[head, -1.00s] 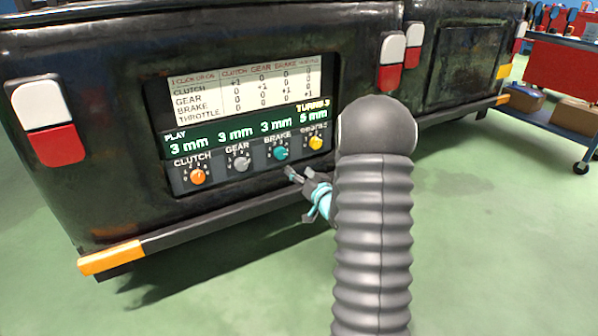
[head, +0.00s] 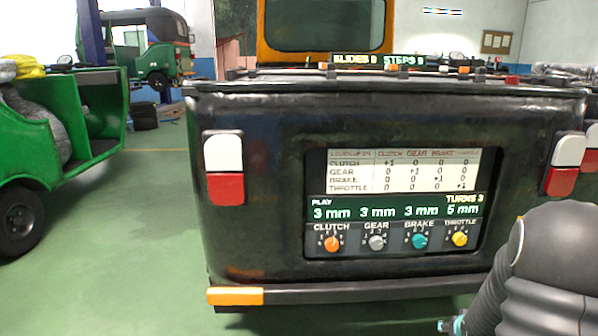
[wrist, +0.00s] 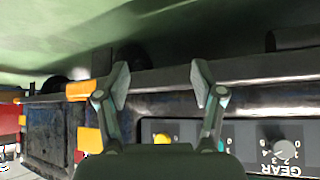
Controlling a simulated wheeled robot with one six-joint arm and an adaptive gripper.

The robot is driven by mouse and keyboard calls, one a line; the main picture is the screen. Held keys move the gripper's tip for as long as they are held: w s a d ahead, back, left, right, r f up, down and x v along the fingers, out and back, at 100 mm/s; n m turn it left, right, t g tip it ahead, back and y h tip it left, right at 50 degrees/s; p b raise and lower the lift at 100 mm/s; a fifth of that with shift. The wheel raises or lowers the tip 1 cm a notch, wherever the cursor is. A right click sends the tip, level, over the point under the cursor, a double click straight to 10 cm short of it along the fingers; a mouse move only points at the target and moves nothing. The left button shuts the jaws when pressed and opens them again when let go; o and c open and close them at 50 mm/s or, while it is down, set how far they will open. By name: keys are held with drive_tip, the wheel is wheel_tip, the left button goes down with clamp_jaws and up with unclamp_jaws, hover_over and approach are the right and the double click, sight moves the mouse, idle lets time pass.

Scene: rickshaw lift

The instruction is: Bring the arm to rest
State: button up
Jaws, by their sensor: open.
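My gripper shows in the wrist view (wrist: 160,85) with its two fingers spread apart and nothing between them. It is in front of the black rickshaw's rear, near the dial panel. In the head view only a small teal part of my gripper (head: 452,325) shows at the bottom edge, partly hidden by my grey arm. The panel (head: 392,203) has an orange clutch dial (head: 331,244), a grey gear dial (head: 376,242), a teal brake dial (head: 419,241) and a yellow throttle dial (head: 459,239). The display reads 3, 3, 3 and 5 mm, with turns 3.
The black rickshaw (head: 270,120) has a low bumper with an orange end (head: 235,296). A sign (head: 378,59) reads slides and steps. A green rickshaw (head: 95,110) stands at the left, and another vehicle (head: 150,45) stands behind. Green floor (head: 130,250) is clear at the left.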

drive_tip(key=s+a+r+n+g+y+p, duration=0.2)
drive_tip(key=s+a+r+n+y+p, duration=0.1)
drive_tip(key=s+a+r, duration=2.3)
wheel_tip(320, 180, up, 3)
drive_tip(key=s+n+p, duration=0.1)
drive_tip(key=p, duration=0.1)
drive_tip(key=shift+r+p, duration=0.15)
drive_tip(key=shift+p, duration=0.25)
